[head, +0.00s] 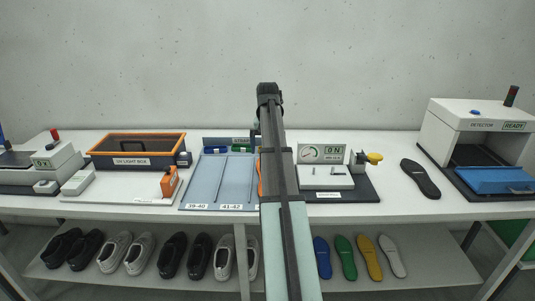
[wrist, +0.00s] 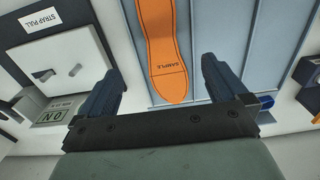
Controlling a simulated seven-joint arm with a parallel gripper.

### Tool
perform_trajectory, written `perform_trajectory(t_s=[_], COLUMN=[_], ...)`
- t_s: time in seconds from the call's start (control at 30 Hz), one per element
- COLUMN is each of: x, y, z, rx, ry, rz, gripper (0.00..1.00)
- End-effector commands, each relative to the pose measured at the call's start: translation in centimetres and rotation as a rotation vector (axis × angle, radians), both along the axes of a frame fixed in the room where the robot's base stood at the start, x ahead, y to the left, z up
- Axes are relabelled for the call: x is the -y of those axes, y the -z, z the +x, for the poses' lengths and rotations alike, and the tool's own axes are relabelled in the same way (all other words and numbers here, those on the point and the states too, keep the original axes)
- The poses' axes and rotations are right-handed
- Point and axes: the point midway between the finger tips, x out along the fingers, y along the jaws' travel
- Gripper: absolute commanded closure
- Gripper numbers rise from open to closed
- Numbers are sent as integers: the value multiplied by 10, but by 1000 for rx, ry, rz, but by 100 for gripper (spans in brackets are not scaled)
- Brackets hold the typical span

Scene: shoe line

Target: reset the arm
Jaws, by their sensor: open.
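My gripper shows in the wrist view (wrist: 158,90), its two dark fingers wide apart with nothing between them. Beyond the fingers lies an orange insole marked "SAMPLE" (wrist: 165,50) on a blue-grey board. In the head view my arm reaches forward over the middle of the bench and hides part of that board (head: 212,180). The fingertips cannot be made out in the head view. Only an orange edge of the insole shows there beside my arm.
Right of my arm stands a gauge station marked "ON" (head: 321,153). Farther right are a black insole (head: 420,178) and a detector (head: 478,128) with a blue tray (head: 495,181). A UV light box (head: 135,148) stands left. Shoes and coloured insoles (head: 346,257) fill the lower shelf.

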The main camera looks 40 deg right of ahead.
Motion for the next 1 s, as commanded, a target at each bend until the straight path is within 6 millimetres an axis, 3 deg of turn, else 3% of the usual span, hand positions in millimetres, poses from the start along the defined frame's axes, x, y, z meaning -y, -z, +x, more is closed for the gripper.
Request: perform_trajectory(t_s=[0.5,0.63,0.77,1.0], x=[0,-9,-41,-139], y=[-2,0,4,15], z=[0,8,35,104], rx=[0,9,40,136], ry=[0,-27,-117,-376], rz=[0,1,4,15], gripper=[1,1,1,1])
